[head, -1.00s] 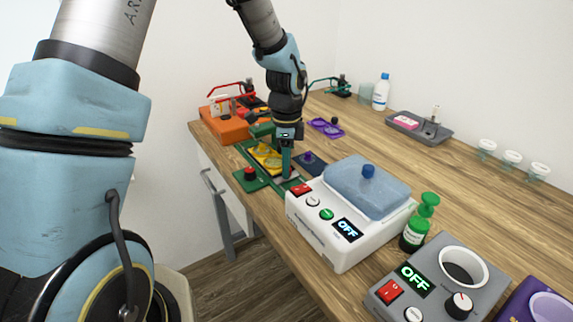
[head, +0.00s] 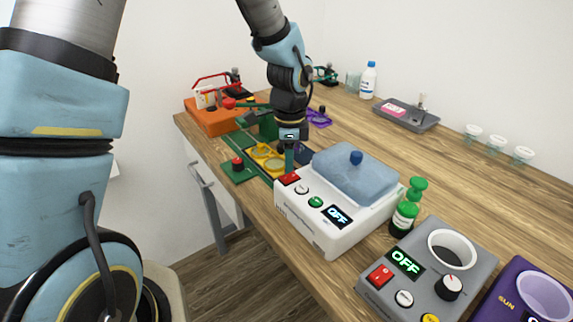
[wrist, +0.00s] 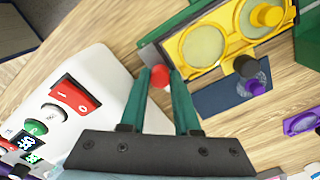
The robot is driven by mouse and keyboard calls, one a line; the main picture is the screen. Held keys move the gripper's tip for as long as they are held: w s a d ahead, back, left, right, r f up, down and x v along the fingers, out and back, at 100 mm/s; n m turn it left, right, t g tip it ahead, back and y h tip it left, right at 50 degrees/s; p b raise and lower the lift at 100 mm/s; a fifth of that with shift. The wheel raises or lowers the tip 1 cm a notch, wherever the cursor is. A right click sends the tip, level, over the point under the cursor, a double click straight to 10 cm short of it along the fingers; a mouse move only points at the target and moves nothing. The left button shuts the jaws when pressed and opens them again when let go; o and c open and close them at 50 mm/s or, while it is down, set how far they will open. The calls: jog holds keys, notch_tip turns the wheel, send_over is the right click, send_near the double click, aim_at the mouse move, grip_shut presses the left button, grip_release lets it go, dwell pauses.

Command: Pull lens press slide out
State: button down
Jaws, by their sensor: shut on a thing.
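The lens press slide (head: 267,158) is a yellow frame with two round lens seats, lying on the green base. In the wrist view the yellow slide (wrist: 232,36) reaches from beside my fingertips to the upper right. A red knob (wrist: 160,76) at its near end sits between the teal fingers of my gripper (wrist: 161,72). My gripper (head: 289,172) is shut on this knob and points down, close to the white device. The green press (head: 262,124) stands behind the slide. The knob is hidden in the head view.
A white device (head: 310,212) with a blue lid (head: 352,178) stands right next to my gripper. A red button on a green base (head: 238,164) is left of the slide. A dark blue pad (wrist: 233,95) lies beside the slide. Open wood lies at the back right.

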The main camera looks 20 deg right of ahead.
jog(key=c, duration=0.6)
grip_release()
jog(key=shift+s+d, duration=0.1)
jog(key=shift+s, duration=0.15)
jog(key=shift+c, duration=0.2)
jog(key=shift+r, duration=0.1)
notch_tip(320, 180, up, 11)
jog(key=b, duration=0.1)
jog(key=shift+f+b, duration=0.2)
jog(key=shift+b, duration=0.2)
jog(key=w+a+f+n, duration=0.1)
jog(key=a+f+n, duration=0.1)
jog(key=a+n, duration=0.9)
jog(key=w+a+f+n+t, duration=0.1)
jog(key=a+f+n, duration=0.1)
jog(key=a+n, duration=0.9)
jog(key=a, duration=1)
jog(key=shift+w+t, duration=0.25)
jog(key=shift+t, duration=0.05)
